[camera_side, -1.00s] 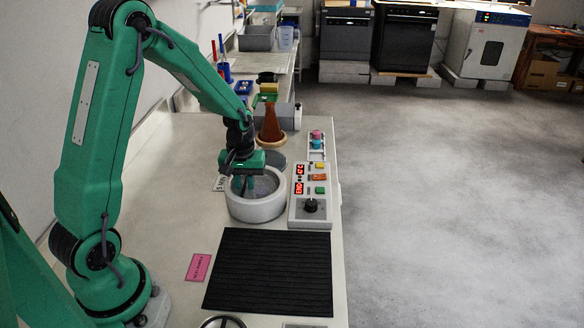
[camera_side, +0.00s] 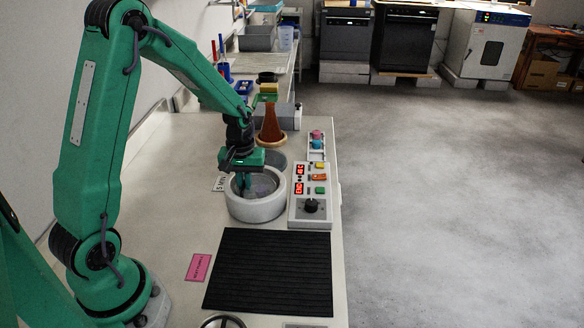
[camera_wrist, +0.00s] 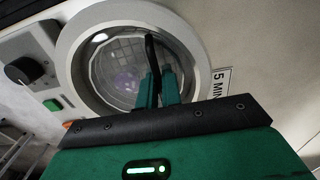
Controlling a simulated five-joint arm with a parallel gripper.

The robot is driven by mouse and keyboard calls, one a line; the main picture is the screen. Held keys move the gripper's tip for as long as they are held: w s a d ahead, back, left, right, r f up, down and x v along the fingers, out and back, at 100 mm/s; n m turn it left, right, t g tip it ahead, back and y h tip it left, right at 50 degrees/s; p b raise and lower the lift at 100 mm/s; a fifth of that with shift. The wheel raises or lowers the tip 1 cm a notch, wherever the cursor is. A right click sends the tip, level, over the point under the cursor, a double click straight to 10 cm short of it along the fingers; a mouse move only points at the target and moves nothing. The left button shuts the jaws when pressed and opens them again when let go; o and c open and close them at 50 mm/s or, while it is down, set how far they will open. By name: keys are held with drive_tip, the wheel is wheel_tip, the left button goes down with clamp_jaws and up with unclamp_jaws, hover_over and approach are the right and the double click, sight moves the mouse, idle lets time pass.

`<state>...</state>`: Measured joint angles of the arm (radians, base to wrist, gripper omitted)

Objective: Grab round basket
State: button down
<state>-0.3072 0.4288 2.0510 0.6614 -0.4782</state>
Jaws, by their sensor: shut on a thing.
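The round basket is a wire mesh bowl (camera_wrist: 122,58) inside the round white oven ring (camera_wrist: 82,88) in the wrist view. A thin black handle (camera_wrist: 151,50) rises from it. In the side view only part of the basket shows inside the white ring (camera_side: 256,209). My gripper (camera_wrist: 158,88) has its green fingers shut on the black handle. In the side view my gripper (camera_side: 242,186) reaches down over the ring's left part, fingers low at the opening. I cannot tell if the basket is lifted.
A control box (camera_side: 311,211) with red displays, buttons and a knob stands right of the ring. A black ribbed mat (camera_side: 269,272) lies in front, with a pink label (camera_side: 198,267) beside it. A brown flask (camera_side: 270,124) stands behind. A "5 MIN" sign (camera_wrist: 221,83) lies beside the ring.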

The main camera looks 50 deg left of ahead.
wheel_tip(320, 180, up, 9)
drive_tip(key=shift+r, duration=0.1)
idle(0.4)
idle(0.5)
